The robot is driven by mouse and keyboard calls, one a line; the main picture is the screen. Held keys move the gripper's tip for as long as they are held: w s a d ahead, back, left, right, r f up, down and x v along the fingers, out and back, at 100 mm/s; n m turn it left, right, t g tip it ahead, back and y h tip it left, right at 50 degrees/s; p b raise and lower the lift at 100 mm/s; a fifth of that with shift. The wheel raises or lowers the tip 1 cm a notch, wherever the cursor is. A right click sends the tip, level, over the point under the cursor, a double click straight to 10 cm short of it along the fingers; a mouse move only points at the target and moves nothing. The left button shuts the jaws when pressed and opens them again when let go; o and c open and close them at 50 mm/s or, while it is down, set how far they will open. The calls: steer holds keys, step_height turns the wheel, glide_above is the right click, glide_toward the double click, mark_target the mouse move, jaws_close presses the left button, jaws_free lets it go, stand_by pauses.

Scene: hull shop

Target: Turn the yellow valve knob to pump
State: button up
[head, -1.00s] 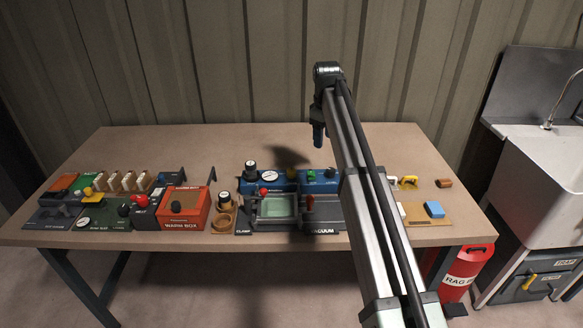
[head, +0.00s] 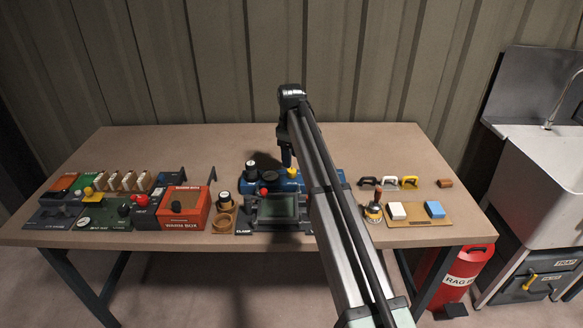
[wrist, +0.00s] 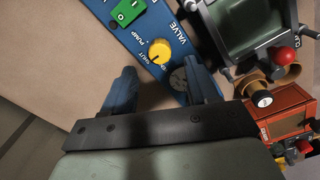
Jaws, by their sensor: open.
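The yellow valve knob (wrist: 159,51) sits on the blue panel (wrist: 173,75), with SHUT, PUMP and VALVE lettering around it in the wrist view. Its pointer is too small to read surely. The knob also shows in the head view (head: 292,171), just below my gripper (head: 287,160). In the wrist view my gripper (wrist: 158,76) is open and empty, its two blue fingers apart. The knob appears between and just beyond the fingertips, touching neither as far as I can see. My arm hides the right part of the panel in the head view.
A green rocker switch (wrist: 126,12) is beside the knob on the panel. A red ball knob (wrist: 284,56) and a dark-framed chamber (wrist: 245,30) stand close by. The red warm box (head: 184,210) is left. Bare table lies behind the panel.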

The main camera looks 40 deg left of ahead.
mark_target(292, 170)
steer(key=shift+w+f, duration=0.1)
steer(key=shift+f, duration=2.45)
steer(key=shift+c, duration=0.4)
steer(key=c, duration=1)
steer(key=shift+o, duration=0.2)
steer(key=m, duration=0.5)
steer(key=shift+m, duration=0.4)
steer(key=m, duration=0.6)
steer(key=shift+a, duration=0.1)
